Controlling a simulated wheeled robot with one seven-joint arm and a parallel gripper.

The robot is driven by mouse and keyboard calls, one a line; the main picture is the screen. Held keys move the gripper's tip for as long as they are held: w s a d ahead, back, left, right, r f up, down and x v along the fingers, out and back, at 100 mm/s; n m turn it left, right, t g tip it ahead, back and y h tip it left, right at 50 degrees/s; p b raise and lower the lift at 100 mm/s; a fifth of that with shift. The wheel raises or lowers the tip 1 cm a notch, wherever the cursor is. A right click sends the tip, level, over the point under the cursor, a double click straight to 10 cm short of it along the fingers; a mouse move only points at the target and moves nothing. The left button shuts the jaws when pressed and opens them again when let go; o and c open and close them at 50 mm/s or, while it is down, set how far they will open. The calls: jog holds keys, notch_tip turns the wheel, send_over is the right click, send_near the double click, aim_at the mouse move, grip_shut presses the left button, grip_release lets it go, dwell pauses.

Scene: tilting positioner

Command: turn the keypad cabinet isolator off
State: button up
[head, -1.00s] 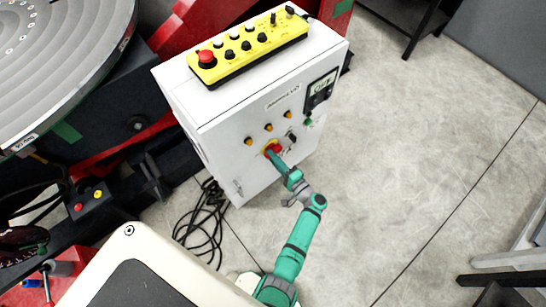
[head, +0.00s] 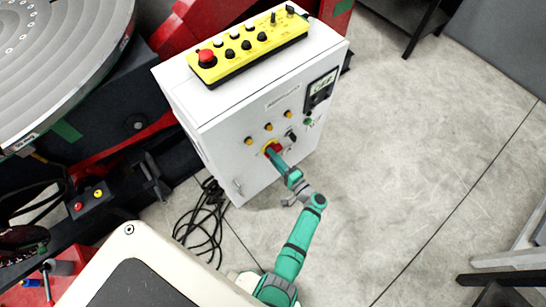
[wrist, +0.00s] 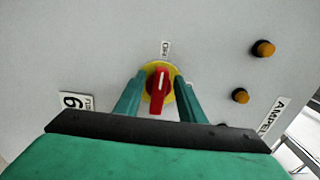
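The keypad cabinet (head: 225,140) is a white box with a yellow keypad on top. Its isolator (head: 267,146) is a red handle on a yellow plate low on the front panel. In the wrist view, the red handle (wrist: 159,90) stands upright in the picture, its white line pointing up. My gripper (head: 276,152) reaches the isolator and partly covers it in the head view. In the wrist view, the two green fingers of my gripper (wrist: 158,98) are apart, one on each side of the handle, with small gaps visible. Contact cannot be made out.
The yellow keypad (head: 247,46) carries a red mushroom button and several black and white ones. Orange lamps (head: 268,127), a dark switch and a meter (head: 321,88) are on the panel. Black cables (head: 203,222) lie left of the cabinet. The floor to the right is clear.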

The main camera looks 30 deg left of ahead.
jog(key=v, duration=1)
jog(key=shift+s+d, duration=0.2)
jog(key=shift+d, duration=0.15)
jog(key=s+d+f+m+t+h, duration=0.1)
jog(key=s+d+f+h, duration=0.2)
jog(key=s+f+h, duration=0.4)
jog(key=s+d+f+h, duration=0.3)
jog(key=s+d+f, duration=0.15)
jog(key=s, duration=0.45)
jog(key=s+d+r+t+h, duration=0.2)
jog(key=s+d+r+h, duration=0.3)
jog(key=s+d+r, duration=0.15)
jog(key=s+d+r+n+t+h, duration=0.1)
jog(key=s+r+n+t, duration=0.1)
jog(key=r, duration=1.3)
jog(key=s+d+r+n+t+h, duration=0.1)
jog(key=r+t, duration=0.3)
jog(key=r, duration=1.1)
jog(key=shift+s+d+n+t, duration=0.25)
jog(key=shift+s+n+t, duration=0.05)
jog(key=shift+s+n, duration=0.5)
